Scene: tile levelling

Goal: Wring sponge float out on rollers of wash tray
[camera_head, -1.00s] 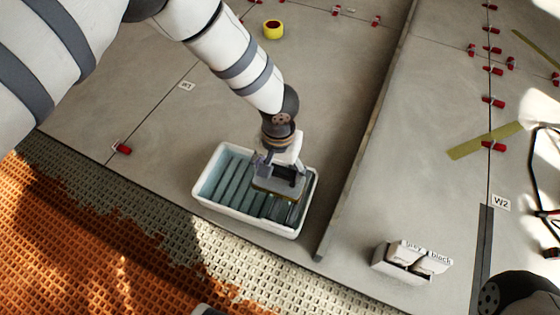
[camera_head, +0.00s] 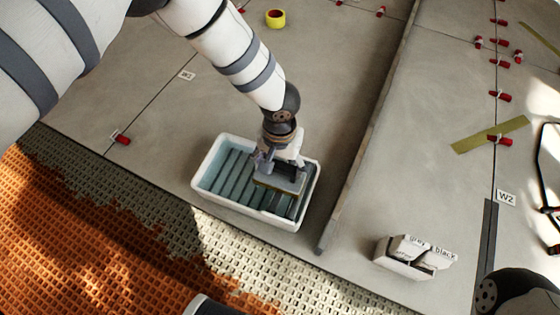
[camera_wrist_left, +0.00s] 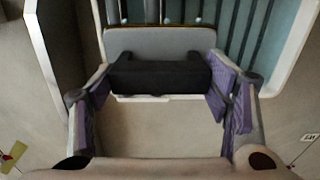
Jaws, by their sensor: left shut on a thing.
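The white wash tray (camera_head: 210,203) stands on the grey tiles, with dark slatted rollers (camera_head: 235,175) over pale blue inside. My left gripper (camera_head: 277,163) is over the tray's right half, shut on the black handle of the sponge float (camera_head: 280,183). The float's grey plate lies flat, low over the rollers; I cannot tell whether it touches them. In the left wrist view the float (camera_wrist_left: 160,44) shows its black handle between the two purple finger pads of the left gripper (camera_wrist_left: 160,80), with the tray (camera_wrist_left: 275,82) beyond. My right gripper is not in view.
A long raised edge (camera_head: 365,135) runs just right of the tray. A small box with grey and black packs (camera_head: 400,268) stands at the lower right. A yellow tape roll (camera_head: 275,18) and red levelling clips (camera_head: 122,139) are on the tiles. Orange matting (camera_head: 100,235) covers the lower left.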

